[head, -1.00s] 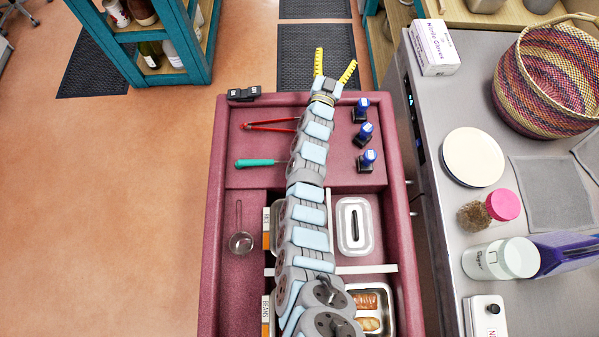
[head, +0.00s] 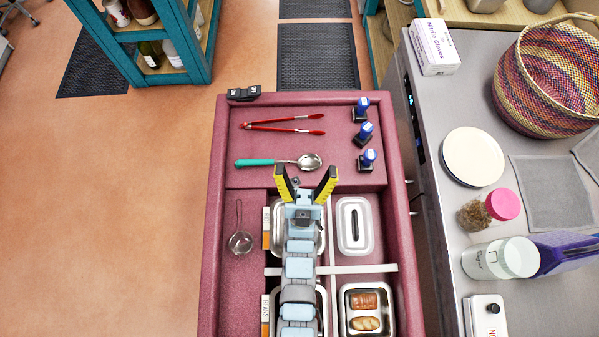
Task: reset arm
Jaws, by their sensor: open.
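My gripper (head: 306,183) has yellow and black fingers spread apart, with nothing between them.
Red tongs (head: 285,125), a teal-handled ladle (head: 262,162) and several blue-topped stamps (head: 364,133) lie in the upper section. A lidded pan (head: 354,226), a bread pan (head: 366,312) and a small strainer (head: 239,242) are lower. A grey counter (head: 460,215) stands right.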

